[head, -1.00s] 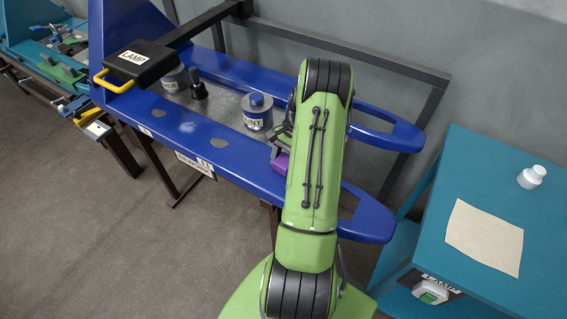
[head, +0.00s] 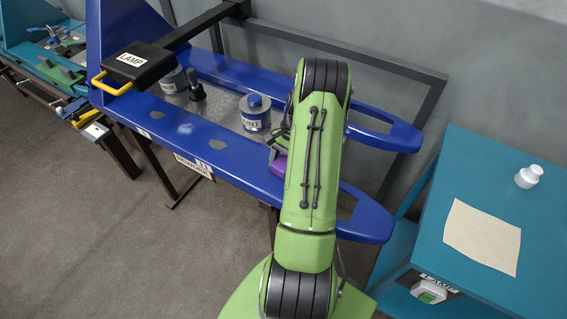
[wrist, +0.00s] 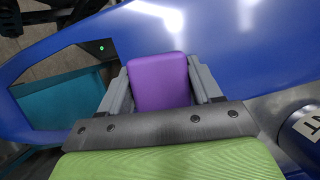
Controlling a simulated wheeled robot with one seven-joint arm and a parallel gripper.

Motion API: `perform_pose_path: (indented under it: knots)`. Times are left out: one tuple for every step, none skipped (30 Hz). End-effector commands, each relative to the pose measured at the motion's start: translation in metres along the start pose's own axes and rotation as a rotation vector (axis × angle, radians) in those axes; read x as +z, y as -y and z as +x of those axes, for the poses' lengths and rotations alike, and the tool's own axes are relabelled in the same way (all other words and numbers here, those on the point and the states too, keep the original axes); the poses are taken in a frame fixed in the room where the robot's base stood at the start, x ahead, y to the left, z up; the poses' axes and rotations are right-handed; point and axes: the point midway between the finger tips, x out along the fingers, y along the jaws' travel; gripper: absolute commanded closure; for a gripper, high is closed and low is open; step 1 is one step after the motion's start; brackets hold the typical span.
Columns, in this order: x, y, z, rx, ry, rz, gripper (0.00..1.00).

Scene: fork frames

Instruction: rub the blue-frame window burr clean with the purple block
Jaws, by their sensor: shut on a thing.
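The blue frame (head: 250,80) lies across the middle of the head view, with two long arms reaching right. I cannot make out a clear burr on either. My gripper (wrist: 160,80) is shut on the purple block (wrist: 160,85), held between both fingers. In the head view the block (head: 279,165) shows at the near arm, partly behind my green arm. I cannot tell whether it touches the frame.
A labelled pot (head: 255,112), a dark bottle (head: 196,88) and another tin (head: 173,82) stand between the frame's arms. A black lamp (head: 135,65) with a yellow handle overhangs the left. A teal table (head: 470,200) at right holds a beige sheet (head: 482,236) and a white bottle (head: 529,176).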

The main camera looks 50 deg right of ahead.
Motion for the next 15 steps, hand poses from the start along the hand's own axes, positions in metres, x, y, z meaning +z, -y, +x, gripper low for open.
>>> perform_pose_path:
  knots:
    - [0.001,0.001,0.001,0.003,0.007,-0.003,0.75]
    - [0.000,0.001,0.001,0.002,0.006,-0.003,0.75]
    - [-0.002,0.002,-0.001,0.002,0.006,-0.003,0.75]
    - [-0.003,0.002,-0.002,0.002,0.006,-0.003,0.75]
    - [-0.005,0.003,-0.003,0.002,0.005,-0.003,0.75]
    - [-0.007,0.003,-0.004,0.001,0.005,-0.003,0.75]
    - [-0.008,0.004,-0.005,0.001,0.005,-0.003,0.75]
    - [-0.009,0.004,-0.006,0.001,0.004,-0.003,0.75]
    - [-0.010,0.004,-0.006,0.000,0.003,-0.003,0.75]
    - [-0.010,0.004,-0.006,0.000,0.003,-0.004,0.75]
    - [-0.010,0.004,-0.006,0.000,0.003,-0.004,0.75]
    - [-0.010,0.004,-0.006,0.000,0.003,-0.003,0.75]
    - [-0.010,0.004,-0.006,0.000,0.003,-0.004,0.75]
    - [-0.010,0.004,-0.006,0.000,0.002,-0.003,0.75]
    - [-0.010,0.004,-0.006,0.000,0.002,-0.003,0.75]
